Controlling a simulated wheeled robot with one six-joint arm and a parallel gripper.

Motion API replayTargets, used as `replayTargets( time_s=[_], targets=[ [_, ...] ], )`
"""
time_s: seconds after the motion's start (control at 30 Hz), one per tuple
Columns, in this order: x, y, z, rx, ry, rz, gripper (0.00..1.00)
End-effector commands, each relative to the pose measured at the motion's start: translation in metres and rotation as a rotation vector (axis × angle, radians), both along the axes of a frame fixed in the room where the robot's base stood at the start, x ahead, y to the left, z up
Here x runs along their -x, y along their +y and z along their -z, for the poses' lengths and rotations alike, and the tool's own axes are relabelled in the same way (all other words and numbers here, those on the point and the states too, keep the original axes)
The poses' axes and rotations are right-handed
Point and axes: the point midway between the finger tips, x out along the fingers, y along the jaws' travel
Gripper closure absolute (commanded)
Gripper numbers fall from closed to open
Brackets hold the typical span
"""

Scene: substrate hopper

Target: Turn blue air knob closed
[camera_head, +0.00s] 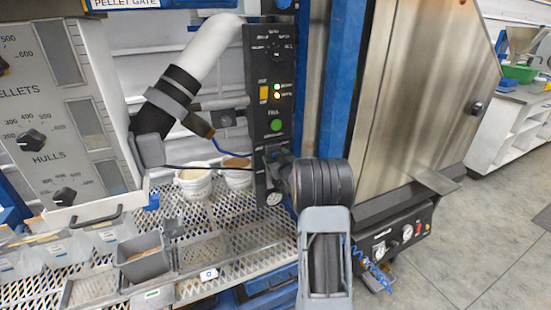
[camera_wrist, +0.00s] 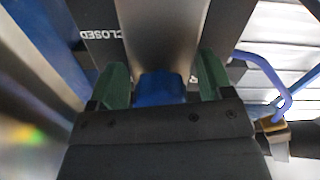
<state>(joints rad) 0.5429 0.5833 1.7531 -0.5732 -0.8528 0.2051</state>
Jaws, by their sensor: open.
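The blue air knob (camera_wrist: 160,88) shows in the wrist view, partly hidden behind the dark body of my gripper. My gripper (camera_wrist: 162,74) is open, with one green finger on each side of the knob. Gaps show between the fingers and the knob. A "CLOSED" label (camera_wrist: 103,34) is on the dark panel beyond the left finger, upside down in this view. In the head view my gripper (camera_head: 277,156) is at the lower part of the black control panel (camera_head: 270,95); the knob is hidden there.
A round gauge (camera_head: 274,198) sits low on the panel. A blue post (camera_head: 341,75) and a steel cabinet (camera_head: 425,80) stand to the right. Blue tubing (camera_wrist: 278,75) runs at the right of the wrist view. A mesh shelf (camera_head: 235,222) with containers is at lower left.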

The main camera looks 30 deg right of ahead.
Motion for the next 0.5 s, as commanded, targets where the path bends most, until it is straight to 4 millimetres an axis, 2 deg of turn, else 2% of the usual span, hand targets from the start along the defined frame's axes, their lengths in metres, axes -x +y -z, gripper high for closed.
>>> replayTargets(
  time_s=[0.1, 0.5],
  targets=[
    [0.0001, 0.0, 0.0, 0.0, 0.0, 0.0, 0.28],
    [0.0003, 0.0001, 0.0, 0.0, 0.0, 0.0, 0.67]
  ],
)
